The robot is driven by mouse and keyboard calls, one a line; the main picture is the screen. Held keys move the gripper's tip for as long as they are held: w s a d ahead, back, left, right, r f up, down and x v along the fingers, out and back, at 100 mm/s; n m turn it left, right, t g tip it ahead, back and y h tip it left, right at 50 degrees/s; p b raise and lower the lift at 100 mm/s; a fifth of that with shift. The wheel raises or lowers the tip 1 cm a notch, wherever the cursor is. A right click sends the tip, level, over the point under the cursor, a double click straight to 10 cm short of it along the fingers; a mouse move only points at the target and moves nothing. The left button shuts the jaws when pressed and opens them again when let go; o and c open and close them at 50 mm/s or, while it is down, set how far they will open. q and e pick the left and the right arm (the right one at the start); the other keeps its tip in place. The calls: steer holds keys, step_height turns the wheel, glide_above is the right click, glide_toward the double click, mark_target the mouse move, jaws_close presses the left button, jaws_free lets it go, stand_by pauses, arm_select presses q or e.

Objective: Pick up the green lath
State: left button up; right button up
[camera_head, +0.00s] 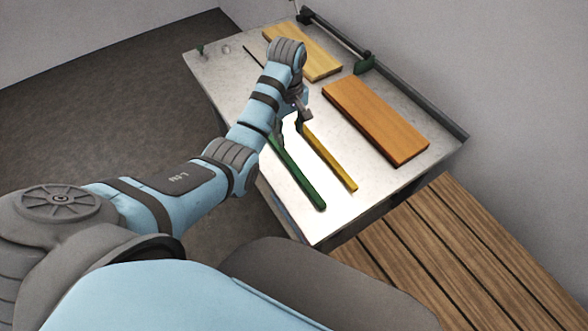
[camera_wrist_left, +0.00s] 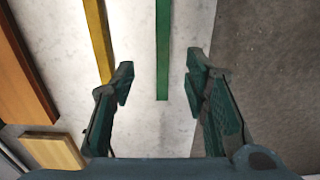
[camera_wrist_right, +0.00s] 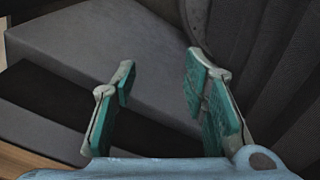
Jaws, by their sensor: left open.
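The green lath (camera_head: 299,178) lies flat on the light metal table, near its left edge. Its far end is hidden behind my left arm in the head view. My left gripper (camera_head: 299,116) is over the table by that far end, partly hidden by its own wrist. In the left wrist view the green lath (camera_wrist_left: 163,45) runs down from the top edge and ends between the open fingers of my left gripper (camera_wrist_left: 160,78). Nothing is between the pads that they touch. My right gripper (camera_wrist_right: 160,80) is open and empty, away from the table.
A yellow lath (camera_head: 331,158) lies beside the green one, to its right. An orange-brown board (camera_head: 376,118) and a pale wooden board (camera_head: 306,52) lie farther right and back. A dark rail (camera_head: 420,95) runs along the table's far right edge. Wooden slats (camera_head: 450,240) are at lower right.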

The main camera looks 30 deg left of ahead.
mark_target(287, 157)
arm_select(q)
steer(key=f, duration=0.4)
steer(key=f+b, duration=0.1)
steer(key=f, duration=0.7)
steer(key=shift+a, duration=0.4)
steer(key=shift+r, duration=0.1)
steer(key=shift+c, duration=0.6)
jaws_close()
